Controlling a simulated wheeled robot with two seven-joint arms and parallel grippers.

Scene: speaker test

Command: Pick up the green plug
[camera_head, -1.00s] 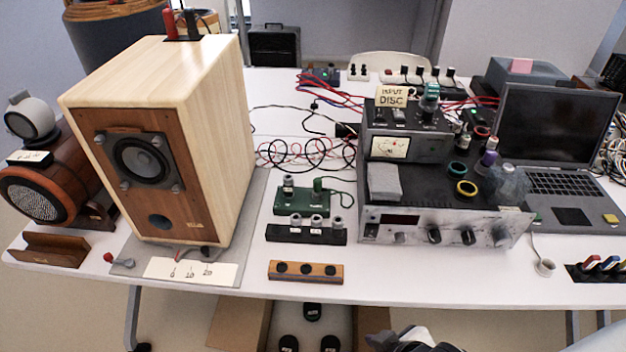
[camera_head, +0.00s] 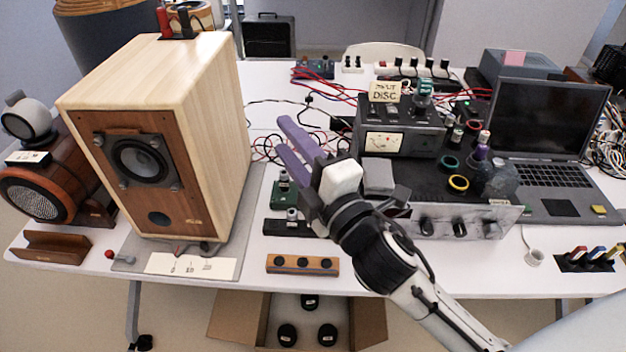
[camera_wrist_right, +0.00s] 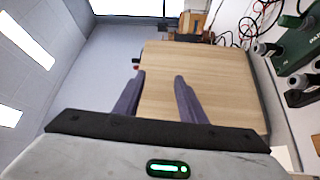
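My right gripper (camera_head: 285,134) is raised over the middle of the table, between the wooden speaker and the amplifier. Its purple fingers are apart with nothing between them; in the wrist view the open fingers (camera_wrist_right: 159,80) stand before the speaker's pale wooden panel (camera_wrist_right: 208,75). At the table's right edge, a black holder (camera_head: 570,264) carries several coloured plugs; I cannot clearly tell which one is green. A green connector-like piece (camera_head: 424,88) stands on the small meter unit. My left gripper is not in view.
The wooden speaker (camera_head: 215,120) rises left of my right gripper. The amplifier (camera_head: 470,222) and laptop (camera_head: 553,120) are on the right. A wooden block with black holes (camera_head: 302,264) lies near the front edge. Red and black cables (camera_head: 320,80) cross the back.

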